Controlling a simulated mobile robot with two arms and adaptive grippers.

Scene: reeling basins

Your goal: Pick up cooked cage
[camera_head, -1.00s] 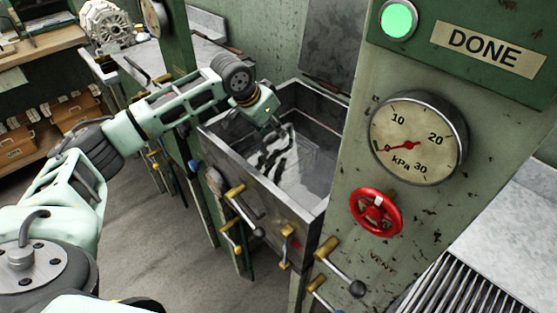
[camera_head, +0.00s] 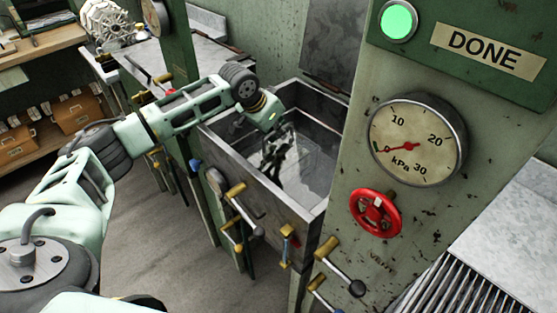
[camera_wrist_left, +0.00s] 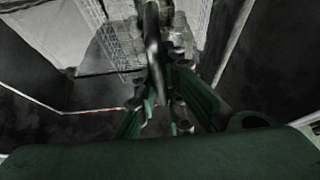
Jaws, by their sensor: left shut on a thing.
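The cooked cage is a pale wire-mesh cage (camera_wrist_left: 125,38) at the top of the left wrist view, with a dark upright handle bar (camera_wrist_left: 152,45) in front of it. My left gripper (camera_wrist_left: 165,95) is shut on that handle bar. In the head view my left gripper (camera_head: 272,158) reaches down into the grey metal basin (camera_head: 270,197), where the cage (camera_head: 305,155) shows only faintly inside. The cage's lower part and the exact finger contact are hard to make out. My right gripper is not in view.
A green post carries a pressure gauge (camera_head: 417,140) near zero, a red vent wheel (camera_head: 375,212) and a lit green lamp (camera_head: 398,20) beside a DONE label. Levers (camera_head: 340,268) stick out in front of the basin. A slatted rack (camera_head: 450,283) is at lower right.

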